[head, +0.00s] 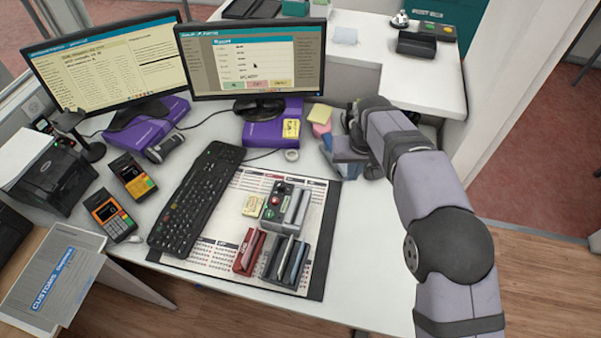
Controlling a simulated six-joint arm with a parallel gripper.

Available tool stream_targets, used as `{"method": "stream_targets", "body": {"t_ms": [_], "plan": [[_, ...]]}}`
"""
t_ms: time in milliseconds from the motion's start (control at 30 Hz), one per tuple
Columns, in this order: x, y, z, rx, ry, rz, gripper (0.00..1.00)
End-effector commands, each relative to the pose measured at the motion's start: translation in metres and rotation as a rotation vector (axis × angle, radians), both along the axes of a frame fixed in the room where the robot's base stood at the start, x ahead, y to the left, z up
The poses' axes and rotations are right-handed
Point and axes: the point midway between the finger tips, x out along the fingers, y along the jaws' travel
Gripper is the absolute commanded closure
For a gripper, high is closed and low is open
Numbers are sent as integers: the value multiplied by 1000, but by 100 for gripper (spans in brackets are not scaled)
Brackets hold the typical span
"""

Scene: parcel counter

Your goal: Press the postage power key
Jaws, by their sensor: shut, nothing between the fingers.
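A small grey box with a red and a green button (278,193) stands on the desk mat, with a yellow note (253,206) beside it. Its lettering is too small to read, so I cannot tell which button is the postage power key. My gripper (352,147) is at the right of the desk, beyond and to the right of the button box and apart from it. It is shut and holds nothing. My wrist partly hides the fingers and the blue-grey items near them.
A black keyboard (197,200) lies left of the button box. Red and dark holders (250,252) stand just in front of it. Sticky notes (319,117) and two monitors (255,58) are behind. Card terminals (108,212) stand at the left. The desk's front right is clear.

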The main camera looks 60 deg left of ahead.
Motion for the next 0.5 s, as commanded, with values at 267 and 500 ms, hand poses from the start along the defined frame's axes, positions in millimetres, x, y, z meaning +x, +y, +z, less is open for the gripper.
{"method": "stream_targets", "body": {"t_ms": [267, 500], "plan": [[-127, 88, -23, 38, -14, 223, 100], [-175, 107, -32, 54, -16, 294, 100]]}}
